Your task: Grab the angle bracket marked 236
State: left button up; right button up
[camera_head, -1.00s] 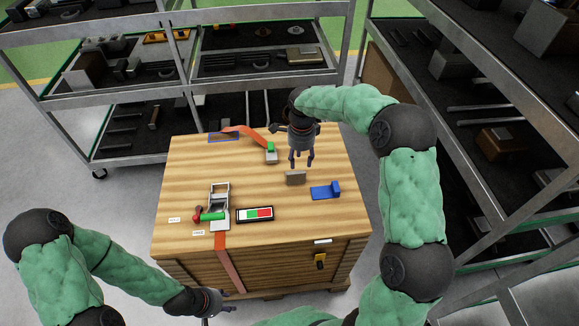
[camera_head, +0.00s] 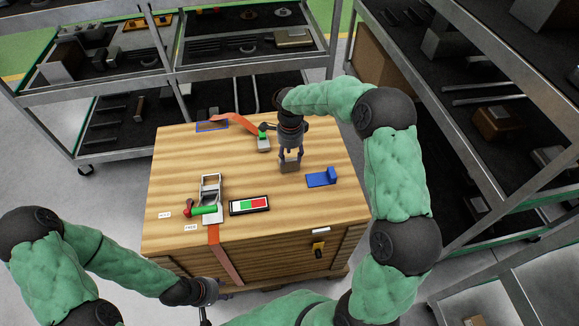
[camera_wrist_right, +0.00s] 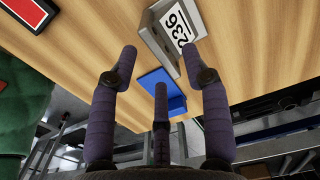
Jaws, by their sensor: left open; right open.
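The grey angle bracket (camera_head: 289,167) stands on the wooden crate top, below my right gripper (camera_head: 291,159). In the right wrist view the bracket (camera_wrist_right: 152,38) shows a white label reading 236, lying just beyond the fingertips. My right gripper (camera_wrist_right: 160,62) is open, its fingers pointing at the bracket with nothing held; a gap shows between fingertips and bracket in that view. My left gripper (camera_head: 204,314) is open, low in front of the crate and partly cut off by the picture's lower edge.
A blue bracket (camera_head: 322,178) lies right of the grey one. Shelves with parts stand behind and at right.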

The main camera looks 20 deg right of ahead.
aim_at(290, 161)
notch_tip(290, 161, down, 3)
jog(key=shift+b, duration=0.5)
jog(key=shift+r, duration=0.1)
grip_shut()
